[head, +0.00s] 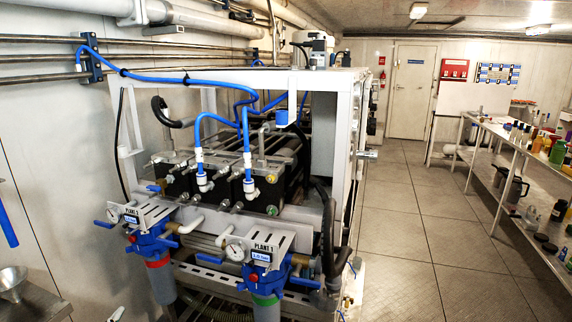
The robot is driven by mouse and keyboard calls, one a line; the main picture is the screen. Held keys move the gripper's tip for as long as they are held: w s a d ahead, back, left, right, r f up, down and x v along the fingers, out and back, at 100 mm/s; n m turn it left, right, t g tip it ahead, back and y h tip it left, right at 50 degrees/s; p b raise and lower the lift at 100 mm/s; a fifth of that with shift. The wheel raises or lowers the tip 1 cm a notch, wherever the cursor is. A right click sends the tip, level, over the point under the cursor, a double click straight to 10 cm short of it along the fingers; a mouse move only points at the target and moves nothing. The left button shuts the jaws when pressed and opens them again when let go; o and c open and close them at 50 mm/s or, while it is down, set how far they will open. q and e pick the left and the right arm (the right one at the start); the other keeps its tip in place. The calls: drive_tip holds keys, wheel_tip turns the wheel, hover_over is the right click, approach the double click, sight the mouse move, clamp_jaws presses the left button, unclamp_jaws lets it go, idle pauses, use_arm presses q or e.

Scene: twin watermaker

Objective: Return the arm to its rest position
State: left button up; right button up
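Neither of my arms nor grippers shows in the head view. The watermaker frame (341,130), white and box-shaped, fills the left and middle of the view. On its front are two blue filter housings, one with a red band (158,262) and one with a green band (265,300). Each has a round gauge; the label plate above the right one reads PLANT 1 (266,247). Blue hoses (150,77) run from the wall pipes to the pump block (262,190).
A tiled floor aisle (405,235) lies clear to the right of the frame, leading to a closed door (411,92). A shelf bench (510,140) with bottles and jugs lines the right side. A metal funnel (12,281) sits on a surface at the lower left.

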use_arm(q)
drive_tip(key=s+a+f+g, duration=0.4)
drive_tip(key=s+f+g, duration=0.3)
drive_tip(key=s+f, duration=0.85)
drive_tip(key=w+d+f+n+t+h, duration=0.1)
drive_tip(key=d+f+h, duration=0.5)
drive_tip(key=d+f, duration=0.6)
drive_tip(key=shift+d+f+n+t+h, duration=0.15)
drive_tip(key=shift+d+n+t+h, duration=0.4)
drive_tip(key=shift+d+t, duration=1.05)
use_arm(e)
drive_tip(key=shift+t+y, duration=0.3)
drive_tip(key=shift+y, duration=0.1)
drive_tip(key=shift+w+a+r, duration=0.35)
drive_tip(key=shift+a+r, duration=0.3)
drive_tip(key=shift+r, duration=0.15)
drive_tip(key=shift+w+a+r, duration=0.3)
drive_tip(key=shift+a+r, duration=0.35)
drive_tip(key=shift+r, duration=0.15)
use_arm(q)
drive_tip(key=shift+w+d+g, duration=0.1)
drive_tip(key=shift+d+g, duration=0.15)
drive_tip(key=shift+g, duration=0.05)
